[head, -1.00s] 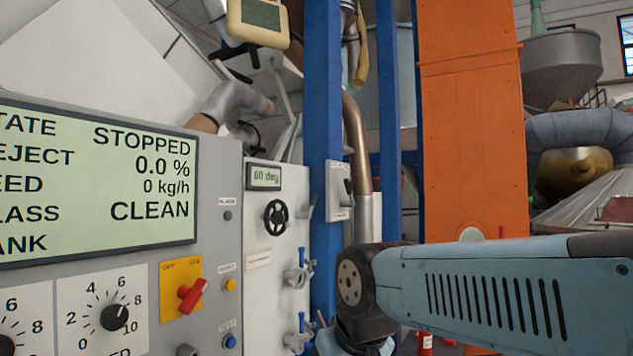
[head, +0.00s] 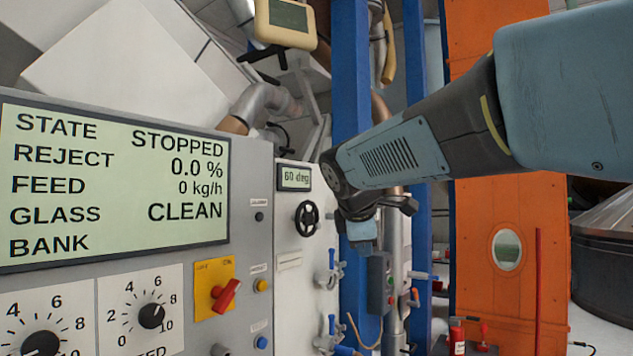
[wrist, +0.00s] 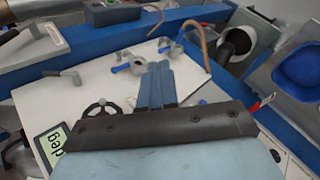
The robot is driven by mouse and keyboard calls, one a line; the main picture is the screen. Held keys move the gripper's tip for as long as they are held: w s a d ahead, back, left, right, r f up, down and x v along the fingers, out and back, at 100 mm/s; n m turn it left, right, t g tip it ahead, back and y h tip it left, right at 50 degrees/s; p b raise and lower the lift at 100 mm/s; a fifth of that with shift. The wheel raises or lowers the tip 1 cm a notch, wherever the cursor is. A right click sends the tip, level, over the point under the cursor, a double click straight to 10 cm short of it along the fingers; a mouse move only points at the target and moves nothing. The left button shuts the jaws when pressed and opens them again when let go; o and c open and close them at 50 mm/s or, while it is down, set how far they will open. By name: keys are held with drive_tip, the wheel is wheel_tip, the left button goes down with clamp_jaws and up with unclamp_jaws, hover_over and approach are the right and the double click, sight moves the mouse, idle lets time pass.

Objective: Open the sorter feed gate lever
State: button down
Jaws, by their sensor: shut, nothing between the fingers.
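I cannot tell for sure which handle is the sorter feed gate lever. In the head view, blue-handled valve levers (head: 330,277) stick out from the white panel (head: 290,268), below a black handwheel (head: 307,218). In the wrist view, a blue-handled lever (wrist: 122,68) and the handwheel (wrist: 101,114) lie past my fingers. My gripper (head: 363,246) points down by the blue post, right of the white panel, shut and empty. In the wrist view its blue-grey fingers (wrist: 157,68) are together over the panel. I see no contact with a lever.
The grey control cabinet (head: 240,180), left, has a screen (head: 115,185) reading STOPPED and a red switch (head: 226,295) on a yellow plate. A blue post (head: 350,80) stands beside the white panel. An orange column (head: 520,230) and a red extinguisher (head: 457,338) are right.

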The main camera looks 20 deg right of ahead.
drive_tip(key=w+d+r+n+t+h, duration=0.1)
drive_tip(key=w+d+r+n+h, duration=0.1)
drive_tip(key=w+r+n, duration=0.5)
drive_tip(key=w+d+r+n+t+h, duration=0.1)
drive_tip(key=w+d+r+n, duration=0.4)
drive_tip(key=w+r, duration=0.5)
drive_tip(key=w+n+h, duration=0.1)
drive_tip(key=n, duration=0.1)
drive_tip(key=shift+d+n, duration=0.3)
drive_tip(key=shift+r, duration=0.1)
drive_tip(key=shift+w, duration=0.1)
drive_tip(key=w+d+f, duration=0.2)
drive_tip(key=w+d, duration=0.6)
drive_tip(key=w, duration=0.1)
drive_tip(key=shift+w+d, duration=0.25)
drive_tip(key=shift+d, duration=0.15)
